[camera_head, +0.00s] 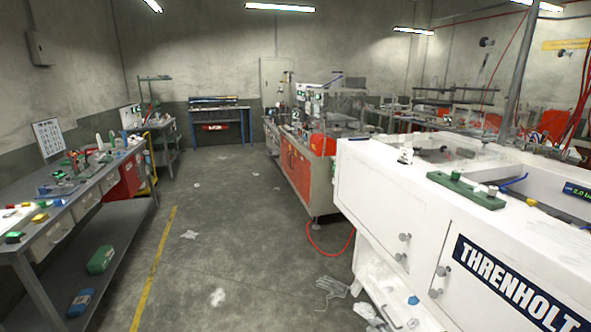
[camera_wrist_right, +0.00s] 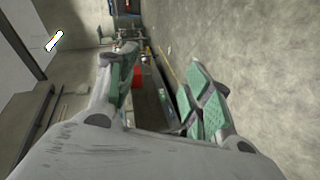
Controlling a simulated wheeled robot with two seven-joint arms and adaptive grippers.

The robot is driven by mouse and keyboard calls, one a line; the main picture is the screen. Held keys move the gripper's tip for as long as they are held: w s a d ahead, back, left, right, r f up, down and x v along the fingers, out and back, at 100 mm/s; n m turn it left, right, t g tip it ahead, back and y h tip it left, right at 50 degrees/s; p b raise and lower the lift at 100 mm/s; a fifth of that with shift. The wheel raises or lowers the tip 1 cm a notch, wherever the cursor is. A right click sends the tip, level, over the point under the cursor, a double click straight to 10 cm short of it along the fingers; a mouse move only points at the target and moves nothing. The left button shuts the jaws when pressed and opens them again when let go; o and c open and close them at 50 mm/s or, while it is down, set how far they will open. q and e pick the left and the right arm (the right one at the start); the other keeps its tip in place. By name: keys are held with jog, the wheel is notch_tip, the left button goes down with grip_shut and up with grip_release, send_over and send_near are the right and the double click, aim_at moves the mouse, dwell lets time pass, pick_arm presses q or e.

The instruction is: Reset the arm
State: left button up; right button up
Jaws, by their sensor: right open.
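My right gripper (camera_wrist_right: 155,98) shows in the right wrist view, with its two fingers spread apart and green pads on their inner faces. Nothing is between the fingers; the room shows through the gap. The wrist view is turned on its side, with the floor at the right and a ceiling lamp at the upper left. Neither gripper nor arm shows in the head view, so the left gripper is out of sight.
A white THRENHOLT machine (camera_head: 385,205) fills the right foreground. A grey workbench (camera_head: 75,210) with tools stands at the left. A red cabinet bench (camera_head: 296,170) stands in the middle. The concrete floor (camera_head: 215,240) is mostly open, with paper scraps and a red hose (camera_head: 330,251).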

jog(key=s+d+f+m+g+h+b, duration=0.15)
jog(key=s+f+m+g+h, duration=0.7)
jog(key=s+f, duration=1.8)
jog(key=s+a+f+m+g, duration=0.1)
jog(key=s+f+m, duration=0.2)
jog(key=s, duration=0.7)
jog(key=s+a+f+m+g+y+b, duration=0.1)
jog(key=s+f+m, duration=0.2)
jog(key=s, duration=0.8)
jog(key=s+a+f+m+g, duration=0.1)
jog(key=s+f+m, duration=0.2)
jog(key=s, duration=0.7)
jog(key=shift+s+f+b, duration=0.4)
jog(key=shift+f, duration=0.55)
jog(key=shift+a+m+g, duration=0.1)
jog(key=shift+m+g, duration=0.15)
